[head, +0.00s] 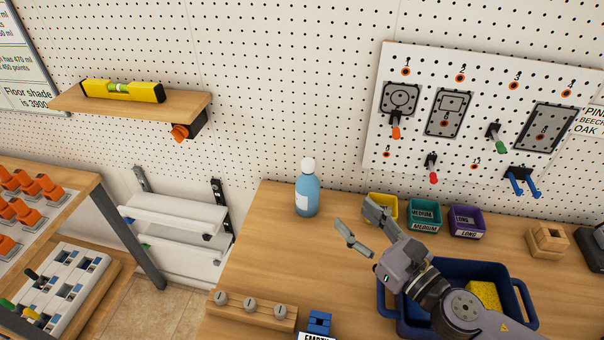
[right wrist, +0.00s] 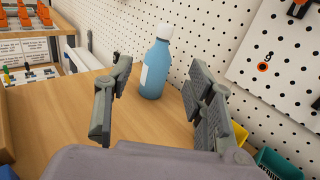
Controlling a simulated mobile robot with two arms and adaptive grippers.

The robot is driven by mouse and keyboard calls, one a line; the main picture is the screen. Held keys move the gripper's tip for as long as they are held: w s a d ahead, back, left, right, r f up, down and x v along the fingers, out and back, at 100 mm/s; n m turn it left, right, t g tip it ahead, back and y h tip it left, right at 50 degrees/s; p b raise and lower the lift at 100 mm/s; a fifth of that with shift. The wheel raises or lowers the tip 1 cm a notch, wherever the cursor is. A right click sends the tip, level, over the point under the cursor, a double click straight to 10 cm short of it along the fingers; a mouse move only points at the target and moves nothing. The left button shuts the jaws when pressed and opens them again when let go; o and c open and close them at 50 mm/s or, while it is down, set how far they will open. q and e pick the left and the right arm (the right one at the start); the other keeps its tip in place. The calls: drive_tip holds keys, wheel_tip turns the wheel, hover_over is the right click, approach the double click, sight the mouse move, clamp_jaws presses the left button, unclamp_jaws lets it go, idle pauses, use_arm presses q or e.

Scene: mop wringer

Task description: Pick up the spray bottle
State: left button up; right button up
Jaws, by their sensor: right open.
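The spray bottle (head: 307,190) is blue with a white cap and a white label. It stands upright on the wooden workbench (head: 262,235), near the pegboard wall. My right gripper (head: 360,226) is open and empty, to the right of the bottle and nearer the bench front. In the right wrist view the bottle (right wrist: 157,65) shows beyond and between the two open fingers (right wrist: 160,105), apart from both. My left gripper is in neither view.
Yellow, teal (head: 423,214) and purple (head: 466,221) bins stand along the back. A blue tub (head: 522,292) with a yellow sponge (head: 484,294) lies under my right arm. A wooden block with grey knobs (head: 250,308) is at the front. The bench around the bottle is clear.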

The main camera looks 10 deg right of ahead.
sight(312, 171)
drive_tip(key=p+x, duration=0.4)
drive_tip(key=x, duration=0.7)
drive_tip(key=shift+w+r+p, duration=0.15)
drive_tip(key=shift+w+p, duration=0.1)
drive_tip(key=shift+p, duration=0.15)
drive_tip(key=shift+w+a, duration=0.2)
drive_tip(key=shift+w, duration=0.3)
drive_tip(key=x, duration=0.1)
drive_tip(key=p+x, duration=0.1)
drive_tip(key=x, duration=0.2)
drive_tip(key=shift+w+d+p, duration=0.2)
drive_tip(key=shift+d+p, duration=0.1)
drive_tip(key=shift+w+a, duration=0.25)
drive_tip(key=shift+w, duration=0.25)
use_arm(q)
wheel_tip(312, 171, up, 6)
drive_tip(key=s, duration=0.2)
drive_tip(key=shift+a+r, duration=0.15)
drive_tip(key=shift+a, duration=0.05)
use_arm(e)
drive_tip(key=shift+s, duration=0.1)
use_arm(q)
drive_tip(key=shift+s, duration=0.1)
use_arm(e)
drive_tip(key=shift+c, duration=0.5)
clamp_jaws()
